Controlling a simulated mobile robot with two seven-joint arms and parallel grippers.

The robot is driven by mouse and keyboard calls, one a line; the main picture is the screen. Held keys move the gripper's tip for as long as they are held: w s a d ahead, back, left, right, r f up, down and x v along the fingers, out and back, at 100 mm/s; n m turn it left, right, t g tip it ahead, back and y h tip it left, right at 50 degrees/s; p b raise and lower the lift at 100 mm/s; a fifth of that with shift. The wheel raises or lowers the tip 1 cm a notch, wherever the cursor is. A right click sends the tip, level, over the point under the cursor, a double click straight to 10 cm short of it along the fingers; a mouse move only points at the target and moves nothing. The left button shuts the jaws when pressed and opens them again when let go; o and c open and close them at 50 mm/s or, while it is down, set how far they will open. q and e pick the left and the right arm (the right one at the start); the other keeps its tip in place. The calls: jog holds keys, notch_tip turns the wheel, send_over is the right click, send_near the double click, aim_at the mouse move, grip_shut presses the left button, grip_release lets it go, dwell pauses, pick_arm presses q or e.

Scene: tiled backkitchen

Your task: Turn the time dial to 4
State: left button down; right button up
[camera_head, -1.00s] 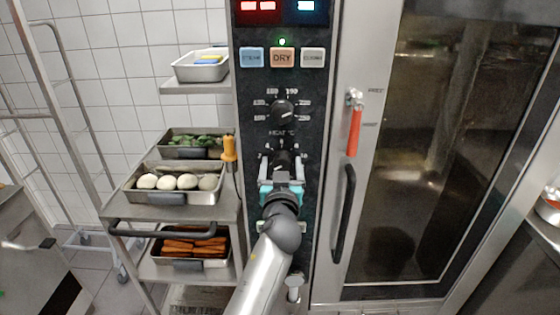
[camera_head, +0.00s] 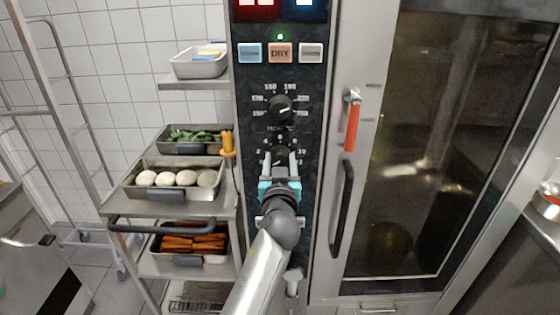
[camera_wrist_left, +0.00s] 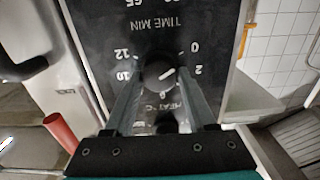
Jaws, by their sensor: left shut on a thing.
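The time dial (camera_wrist_left: 158,72) is a round black knob on the dark oven panel. In the left wrist view, which is upside down, it sits between the two fingers of my left gripper (camera_wrist_left: 158,85). Its white mark faces the side with the 0 and 2; the exact number is hard to tell. In the head view my left gripper (camera_head: 281,160) is at the dial, below the heat dial (camera_head: 281,109), and largely covers it. The gripper is shut on the time dial. My right gripper is not in view.
A red-handled latch (camera_head: 352,125) and black door handle (camera_head: 342,208) are to the right of the panel. A rack with trays of eggs-like white balls (camera_head: 172,179), greens (camera_head: 193,135) and carrots (camera_head: 195,243) stands left. An orange probe (camera_head: 228,143) hangs beside the panel.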

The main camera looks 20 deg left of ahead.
pick_arm(q)
jog(key=shift+r+m, duration=0.2)
jog(key=shift+m, duration=0.1)
jog(key=m, duration=0.3)
jog(key=shift+m, duration=0.3)
jog(key=m, duration=0.3)
jog(key=shift+w+d+r+m+p, duration=0.1)
jog(key=shift+m+p, duration=0.2)
jog(key=shift+p, duration=0.1)
jog(key=m, duration=0.3)
jog(key=shift+m+p, duration=0.3)
jog(key=shift+p, duration=0.05)
jog(key=shift+m+p, duration=0.5)
jog(key=shift+m, duration=1.7)
